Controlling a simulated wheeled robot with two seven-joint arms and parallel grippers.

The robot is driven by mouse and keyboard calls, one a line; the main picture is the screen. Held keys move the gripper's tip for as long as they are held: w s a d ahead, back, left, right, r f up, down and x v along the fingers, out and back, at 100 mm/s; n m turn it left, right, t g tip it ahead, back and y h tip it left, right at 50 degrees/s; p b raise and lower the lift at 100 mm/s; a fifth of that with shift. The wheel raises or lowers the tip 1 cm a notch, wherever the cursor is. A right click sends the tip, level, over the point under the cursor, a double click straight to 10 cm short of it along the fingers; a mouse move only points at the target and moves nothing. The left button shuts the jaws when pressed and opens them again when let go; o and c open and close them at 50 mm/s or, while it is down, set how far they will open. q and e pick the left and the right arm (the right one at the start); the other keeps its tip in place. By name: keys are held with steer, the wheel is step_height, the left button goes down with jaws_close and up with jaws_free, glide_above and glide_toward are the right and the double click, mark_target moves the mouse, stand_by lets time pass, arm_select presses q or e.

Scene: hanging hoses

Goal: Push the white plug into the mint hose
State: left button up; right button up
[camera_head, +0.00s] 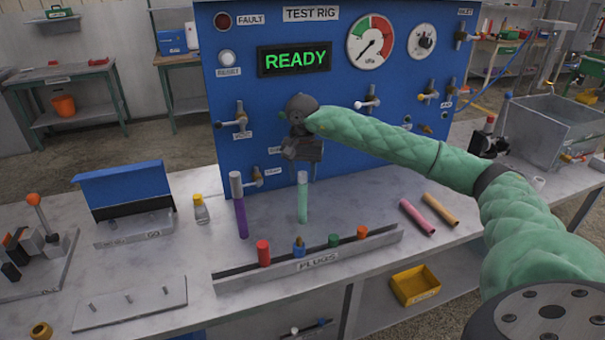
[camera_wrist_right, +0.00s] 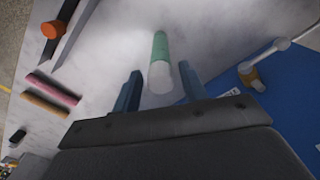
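The mint hose (camera_head: 303,205) stands upright on the bench below my right gripper. The white plug (camera_head: 303,178) shows at its top end, in line with it; how deep it sits cannot be told. In the right wrist view the white plug (camera_wrist_right: 160,80) points toward the camera, with the mint hose (camera_wrist_right: 159,46) beyond it. My right gripper (camera_head: 302,165) is directly above the plug. In the wrist view its two blue fingers (camera_wrist_right: 161,90) are spread, one on each side of the plug, with gaps and no visible contact. My left gripper is not in view.
A purple hose (camera_head: 240,215) with a grey top stands to the left. The plug rack (camera_head: 340,257) with several coloured plugs lies in front. Loose pink (camera_head: 417,218) and yellow (camera_head: 441,210) hoses lie right. The blue test panel (camera_head: 225,95) rises close behind.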

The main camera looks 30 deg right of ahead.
mark_target(302, 173)
steer(key=shift+o, duration=0.4)
steer(key=shift+r, duration=0.1)
steer(key=shift+r, duration=0.2)
step_height(302, 173, up, 6)
steer(key=shift+f+b, duration=0.15)
steer(key=shift+b, duration=0.85)
steer(key=shift+r, duration=0.75)
